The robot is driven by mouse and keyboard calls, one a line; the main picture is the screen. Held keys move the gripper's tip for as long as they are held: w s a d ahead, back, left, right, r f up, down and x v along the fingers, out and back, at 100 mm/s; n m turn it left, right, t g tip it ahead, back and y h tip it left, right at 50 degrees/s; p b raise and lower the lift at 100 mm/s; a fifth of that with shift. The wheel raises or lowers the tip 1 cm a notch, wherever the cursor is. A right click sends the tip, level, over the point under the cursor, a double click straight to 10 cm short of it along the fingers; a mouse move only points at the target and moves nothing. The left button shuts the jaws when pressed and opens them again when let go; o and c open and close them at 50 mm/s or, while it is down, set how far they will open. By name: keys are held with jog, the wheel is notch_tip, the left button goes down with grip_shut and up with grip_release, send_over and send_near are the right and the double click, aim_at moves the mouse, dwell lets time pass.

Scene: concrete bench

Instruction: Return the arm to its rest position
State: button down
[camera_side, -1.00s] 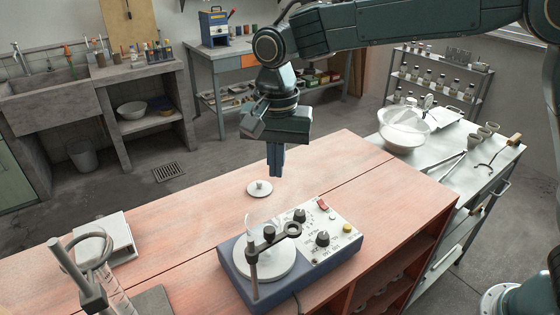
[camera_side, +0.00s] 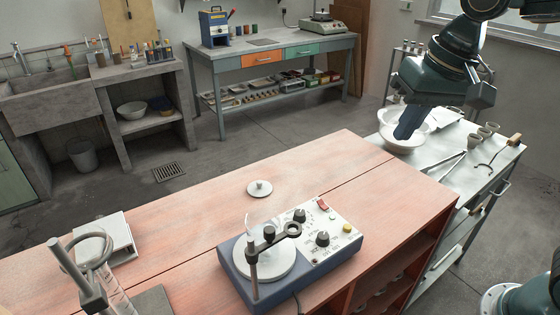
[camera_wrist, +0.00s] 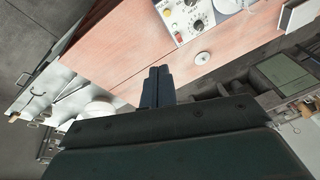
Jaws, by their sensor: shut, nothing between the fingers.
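My gripper (camera_side: 408,126) is at the upper right of the side view, in front of the white bowl on the metal side table, tilted with its fingers pointing down and left. The fingers are shut with nothing between them. In the wrist view my gripper (camera_wrist: 159,72) shows its two dark fingers together, with the red bench beyond them. No object is in my grasp.
The red bench (camera_side: 200,225) holds a hotplate stirrer (camera_side: 335,238), a small white lid (camera_side: 259,188) and a glass cylinder on a stand at left. The metal table (camera_side: 462,160) carries a white bowl (camera_side: 400,143), tongs and small cups. The bench's far middle is clear.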

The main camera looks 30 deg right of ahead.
jog(key=s+d+f+n+t, duration=0.1)
jog(key=s+d, duration=0.2)
jog(key=s, duration=0.3)
jog(key=s+d+f+n+t, duration=0.1)
jog(key=s+d+f+n, duration=0.1)
jog(key=s, duration=0.4)
jog(key=shift+s+d+f+n+h, duration=0.2)
jog(key=shift+d+f+n+h, duration=0.1)
jog(key=shift+d, duration=0.3)
